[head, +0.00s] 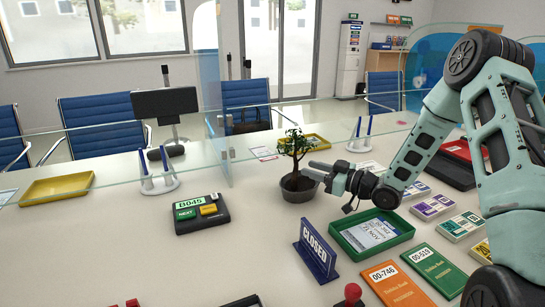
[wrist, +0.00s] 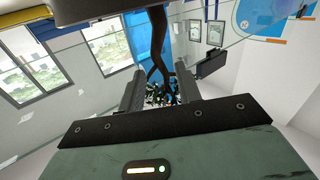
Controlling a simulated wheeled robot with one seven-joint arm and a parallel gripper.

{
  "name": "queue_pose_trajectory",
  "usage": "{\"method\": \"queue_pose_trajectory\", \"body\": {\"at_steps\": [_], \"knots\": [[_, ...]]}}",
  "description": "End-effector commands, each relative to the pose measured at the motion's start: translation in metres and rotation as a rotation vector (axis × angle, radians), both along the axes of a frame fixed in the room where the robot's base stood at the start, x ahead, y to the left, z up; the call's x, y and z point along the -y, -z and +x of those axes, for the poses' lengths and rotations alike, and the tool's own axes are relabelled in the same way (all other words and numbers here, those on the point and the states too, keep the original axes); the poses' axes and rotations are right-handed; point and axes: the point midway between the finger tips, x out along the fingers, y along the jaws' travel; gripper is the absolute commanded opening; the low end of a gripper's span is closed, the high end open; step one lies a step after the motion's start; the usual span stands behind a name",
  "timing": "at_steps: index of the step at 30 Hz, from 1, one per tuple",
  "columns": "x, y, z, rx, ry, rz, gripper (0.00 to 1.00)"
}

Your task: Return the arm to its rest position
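My gripper (head: 312,170) reaches in from the right, beside a small potted tree (head: 296,148) on the counter. Its fingertips are at the trunk, just above the grey pot (head: 297,193). The pot stands upright on the counter. In the wrist view, my two fingers (wrist: 158,88) are apart, and the brown trunk (wrist: 158,45) shows in and beyond the gap between them. I cannot tell whether either finger touches it. My arm extends from the right side of the head view, above the counter.
Below my arm lie a green tray (head: 338,232) with a card, a blue CLOSED sign (head: 316,250), and orange and green folders (head: 395,285). A ticket device (head: 201,213) stands to the left. A glass screen (head: 212,95) rises behind.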

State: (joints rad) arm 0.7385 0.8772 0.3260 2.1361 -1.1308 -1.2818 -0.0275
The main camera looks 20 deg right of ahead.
Motion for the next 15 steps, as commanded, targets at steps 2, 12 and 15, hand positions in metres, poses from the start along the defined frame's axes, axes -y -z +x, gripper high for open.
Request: {"method": "queue_pose_trajectory", "body": {"at_steps": [2, 12, 15], "knots": [[0.0, 0.0, 0.0, 0.0, 0.0, 0.0, 0.34], [-0.015, 0.007, 0.005, -0.194, 0.075, -0.163, 0.34], [-0.019, 0.01, -0.002, -0.347, 0.152, -0.272, 0.34]]}}
